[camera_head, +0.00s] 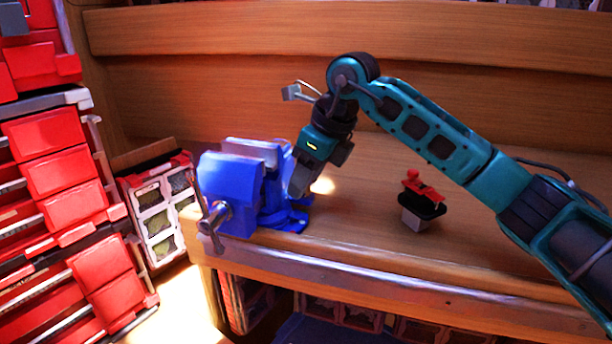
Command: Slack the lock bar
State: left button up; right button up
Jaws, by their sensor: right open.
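A blue bench vise (230,180) stands at the left front corner of the wooden bench. A grey metal bar (208,232) with a screw end sticks out of the vise's front, over the bench edge; it looks like the lock bar. My right gripper (298,188) points down just right of the vise's body, apart from the grey bar. It is open, and nothing shows between its fingers. Whether it touches the vise I cannot tell. My left gripper is not in view.
A small red and black object on a grey block (414,219) stands on the bench (350,235) to the right, below my right arm. Red drawer bins (55,170) fill the left side. A case with clear compartments (158,215) stands left of the vise.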

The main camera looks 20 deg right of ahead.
grip_shut()
dwell(0.3)
jog(key=shift+r+n+g, duration=0.1)
jog(key=shift+n+g, duration=0.2)
jog(key=shift+n, duration=0.5)
jog(key=shift+n+g+p, duration=0.3)
jog(key=shift+n+p, duration=0.05)
jog(key=shift+n, duration=0.35)
grip_release()
jog(key=v, duration=1.2)
jog(key=shift+s+d+r, duration=0.15)
jog(key=shift+d+r, duration=0.05)
jog(key=shift+d, duration=0.25)
